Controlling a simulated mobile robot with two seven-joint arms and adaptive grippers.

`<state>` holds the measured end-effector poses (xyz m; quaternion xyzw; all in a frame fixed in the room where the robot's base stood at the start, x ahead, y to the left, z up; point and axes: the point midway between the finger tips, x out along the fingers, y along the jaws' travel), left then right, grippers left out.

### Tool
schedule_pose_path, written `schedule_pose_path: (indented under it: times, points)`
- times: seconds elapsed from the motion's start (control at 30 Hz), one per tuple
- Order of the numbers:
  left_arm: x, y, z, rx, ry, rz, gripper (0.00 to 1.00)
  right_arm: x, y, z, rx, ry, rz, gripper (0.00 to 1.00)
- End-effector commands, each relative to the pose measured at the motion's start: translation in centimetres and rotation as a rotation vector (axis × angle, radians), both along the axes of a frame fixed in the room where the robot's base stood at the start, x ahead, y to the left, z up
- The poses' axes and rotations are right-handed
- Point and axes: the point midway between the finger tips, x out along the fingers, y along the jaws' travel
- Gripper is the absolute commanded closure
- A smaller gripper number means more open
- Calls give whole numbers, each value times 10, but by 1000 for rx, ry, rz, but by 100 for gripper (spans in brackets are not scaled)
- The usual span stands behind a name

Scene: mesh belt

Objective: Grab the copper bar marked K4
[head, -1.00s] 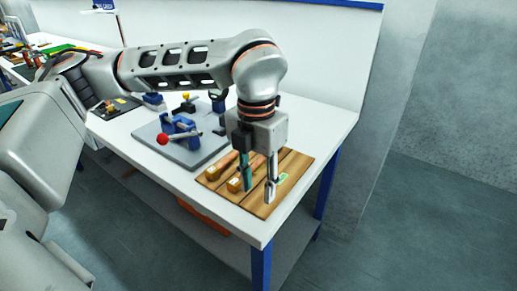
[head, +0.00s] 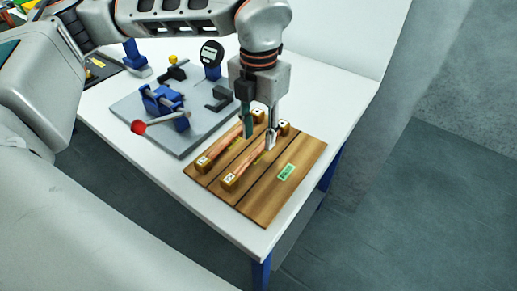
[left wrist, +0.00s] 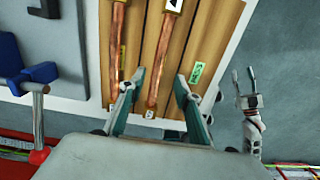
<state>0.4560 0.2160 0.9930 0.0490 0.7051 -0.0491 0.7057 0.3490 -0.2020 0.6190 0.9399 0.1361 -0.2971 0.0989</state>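Two copper bars with block ends lie side by side on a slatted wooden board (head: 262,209). The left bar (head: 223,147) and the right bar (head: 249,163) carry small pale labels, too small to read, so I cannot tell which is K4. In the left wrist view they are the left bar (left wrist: 118,45) and the right bar (left wrist: 162,65). My left gripper (head: 259,138) is open and empty above the bars. In the left wrist view its fingertips (left wrist: 159,78) stand either side of the right bar. My right gripper (left wrist: 245,79) appears open, off the board's right side.
A green tag (head: 286,172) lies on the board right of the bars. A grey plate (head: 185,138) with blue clamps, a red-knobbed lever (head: 138,127) and a dial gauge (head: 211,53) stands left of it. The white table's (head: 343,113) right side is clear.

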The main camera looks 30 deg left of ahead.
Motion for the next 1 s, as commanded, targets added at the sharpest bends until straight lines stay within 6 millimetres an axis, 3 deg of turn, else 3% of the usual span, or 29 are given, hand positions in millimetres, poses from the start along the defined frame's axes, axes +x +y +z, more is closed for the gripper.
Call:
schedule_pose_path:
  times: [0.3, 0.63, 0.77, 1.0]
  points:
    - [0, 1, -42, 0, 2, 0, 67, 2, 0, 4, 0, -5, 0, 60]
    - [0, 1, -49, 0, 1, 0, 67, 6, 0, 9, 2, -15, 0, 60]
    - [0, 1, -49, 0, 1, 0, 98, 5, 0, 8, 2, -15, 0, 60]
    - [1, 1, -48, 0, -2, 0, 100, 5, 0, 7, 1, -13, 0, 60]
